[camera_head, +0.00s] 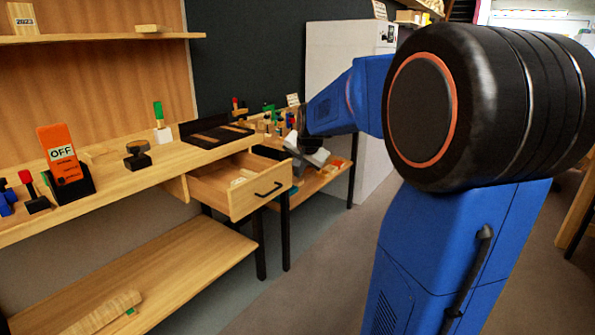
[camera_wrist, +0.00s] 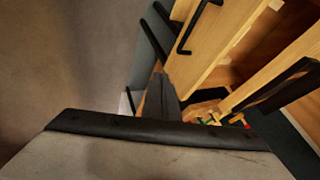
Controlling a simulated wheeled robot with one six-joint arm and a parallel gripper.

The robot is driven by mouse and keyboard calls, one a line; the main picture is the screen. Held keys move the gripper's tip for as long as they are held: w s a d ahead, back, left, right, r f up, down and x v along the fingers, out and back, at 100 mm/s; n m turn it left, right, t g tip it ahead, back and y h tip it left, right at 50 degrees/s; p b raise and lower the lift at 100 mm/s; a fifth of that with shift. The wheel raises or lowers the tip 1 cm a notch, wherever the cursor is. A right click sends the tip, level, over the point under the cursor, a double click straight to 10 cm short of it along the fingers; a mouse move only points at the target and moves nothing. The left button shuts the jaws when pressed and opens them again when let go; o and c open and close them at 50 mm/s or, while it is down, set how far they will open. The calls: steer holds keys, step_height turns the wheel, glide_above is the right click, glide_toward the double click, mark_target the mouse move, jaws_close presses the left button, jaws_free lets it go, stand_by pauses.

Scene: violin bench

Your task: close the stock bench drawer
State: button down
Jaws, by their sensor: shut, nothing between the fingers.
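The stock bench drawer (camera_head: 240,203) is pulled out from under the wooden bench in the head view, with its inside showing and a few small pale pieces in it. Its dark bar handle (camera_head: 268,190) is on the front panel. The wrist view shows the drawer front (camera_wrist: 203,50) and handle (camera_wrist: 190,28) at the top, with the open inside to their right. My gripper (camera_head: 299,166) is just right of the drawer's front corner in the head view. Its dark fingers (camera_wrist: 160,95) are shut and empty, apart from the handle. Any contact with the drawer cannot be told.
The bench top (camera_head: 120,183) holds an orange OFF tag (camera_head: 62,155), a dark round-topped tool (camera_head: 137,155) and a black tray (camera_head: 215,134). A lower shelf (camera_head: 170,275) runs below. A lower side surface with small coloured items lies behind my gripper. Floor in front is clear.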

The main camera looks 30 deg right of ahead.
mark_target(242, 170)
steer(key=shift+w+f, duration=0.95)
steer(key=shift+w, duration=0.35)
steer(key=shift+w+f, duration=0.95)
steer(key=shift+w, duration=0.4)
steer(key=shift+w+f, duration=0.95)
steer(key=shift+w, duration=0.35)
steer(key=w+a, duration=0.2)
steer(key=w, duration=0.5)
steer(key=w+a, duration=0.3)
steer(key=w, duration=0.4)
steer(key=w+a, duration=0.3)
steer(key=w, duration=0.4)
steer(key=shift+w, duration=0.4)
steer(key=shift+w+a+r, duration=0.1)
steer(key=shift+w, duration=0.3)
